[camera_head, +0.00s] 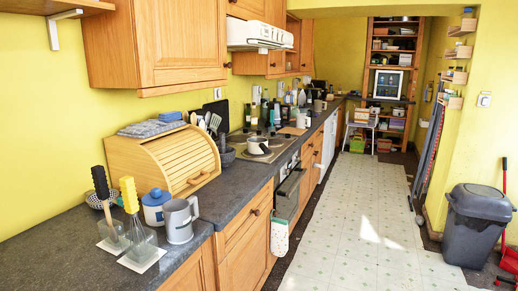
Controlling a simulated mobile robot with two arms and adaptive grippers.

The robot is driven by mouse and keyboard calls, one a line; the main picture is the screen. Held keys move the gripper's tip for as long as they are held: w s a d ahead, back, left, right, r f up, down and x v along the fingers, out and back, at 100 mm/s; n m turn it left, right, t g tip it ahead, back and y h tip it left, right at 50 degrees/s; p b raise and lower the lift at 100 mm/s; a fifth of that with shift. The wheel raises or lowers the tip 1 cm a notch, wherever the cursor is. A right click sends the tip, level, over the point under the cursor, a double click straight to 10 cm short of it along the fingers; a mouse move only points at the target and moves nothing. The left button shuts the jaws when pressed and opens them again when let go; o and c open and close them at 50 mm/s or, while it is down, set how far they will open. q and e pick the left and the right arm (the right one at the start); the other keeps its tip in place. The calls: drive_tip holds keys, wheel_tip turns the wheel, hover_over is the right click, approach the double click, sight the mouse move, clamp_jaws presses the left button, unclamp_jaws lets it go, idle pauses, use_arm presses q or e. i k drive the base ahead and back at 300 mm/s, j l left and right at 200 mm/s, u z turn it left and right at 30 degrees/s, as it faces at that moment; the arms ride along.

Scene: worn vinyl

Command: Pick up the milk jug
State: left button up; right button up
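A grey metal jug (180,221), which I take to be the milk jug, stands upright on the dark worktop (236,184) near the front left. Its handle is on its right side. A blue and white lidded pot (154,208) stands close to its left. Neither of my grippers is in view, and nothing is seen touching the jug.
A wooden bread bin (160,160) stands behind the jug. A pan (257,145) sits on the hob. The pale floor (350,235) is clear; a grey bin (474,222) stands right.

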sight(300, 118)
drive_tip(key=i+l+z, duration=0.3)
drive_tip(key=i+l, duration=0.15)
drive_tip(key=i, duration=0.2)
drive_tip(key=i+l+z, duration=0.35)
drive_tip(key=i, duration=0.35)
drive_tip(key=i+z, duration=0.3)
drive_tip(key=i, duration=2.1)
drive_tip(key=j+u, duration=0.05)
